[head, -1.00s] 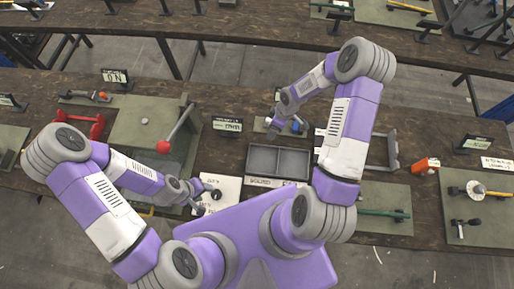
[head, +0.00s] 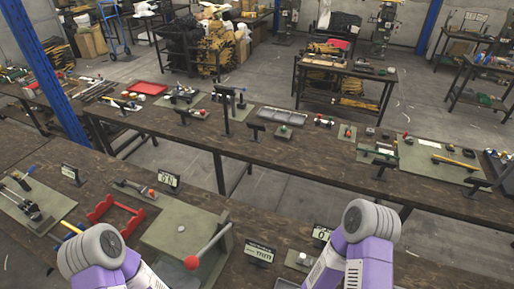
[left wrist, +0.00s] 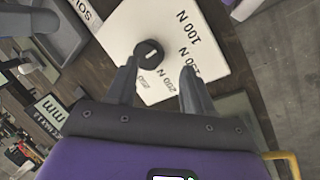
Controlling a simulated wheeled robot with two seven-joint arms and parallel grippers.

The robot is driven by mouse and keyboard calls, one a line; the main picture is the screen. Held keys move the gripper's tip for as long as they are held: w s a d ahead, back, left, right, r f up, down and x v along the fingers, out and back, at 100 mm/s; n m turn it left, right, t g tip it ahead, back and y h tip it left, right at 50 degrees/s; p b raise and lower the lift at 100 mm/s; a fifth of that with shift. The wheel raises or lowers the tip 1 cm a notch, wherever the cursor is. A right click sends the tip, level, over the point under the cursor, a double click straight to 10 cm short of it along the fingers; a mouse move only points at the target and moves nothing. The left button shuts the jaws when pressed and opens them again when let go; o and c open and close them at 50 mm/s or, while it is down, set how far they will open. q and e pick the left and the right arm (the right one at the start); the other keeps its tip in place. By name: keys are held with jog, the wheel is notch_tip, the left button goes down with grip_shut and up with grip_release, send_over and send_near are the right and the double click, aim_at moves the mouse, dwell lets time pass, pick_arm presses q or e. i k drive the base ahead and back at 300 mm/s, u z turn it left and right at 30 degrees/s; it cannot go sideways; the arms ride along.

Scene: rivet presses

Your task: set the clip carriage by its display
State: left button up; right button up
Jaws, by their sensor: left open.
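In the left wrist view my left gripper (left wrist: 160,67) is open, its fingers over a white plate printed with force values such as 100 N (left wrist: 187,35). A round black knob (left wrist: 149,53) sits on the plate close to the fingertips, with nothing visibly clamped. A display reading in mm (left wrist: 48,107) stands at the left of that view. The head view shows a display with mm (head: 260,252) and one reading in N (head: 168,180), beside a small rail device with a red tip (head: 140,190). I cannot tell which part is the clip carriage. My right gripper is out of view.
A green-grey press plate (head: 180,228) with a red-knobbed lever (head: 191,263) stands on the near bench. A red frame (head: 115,212) is at its left. Another bench (head: 225,133) with several devices lies beyond, with grey floor (head: 150,150) between.

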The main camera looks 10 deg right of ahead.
aim_at(301, 260)
jog(key=k, duration=1.4)
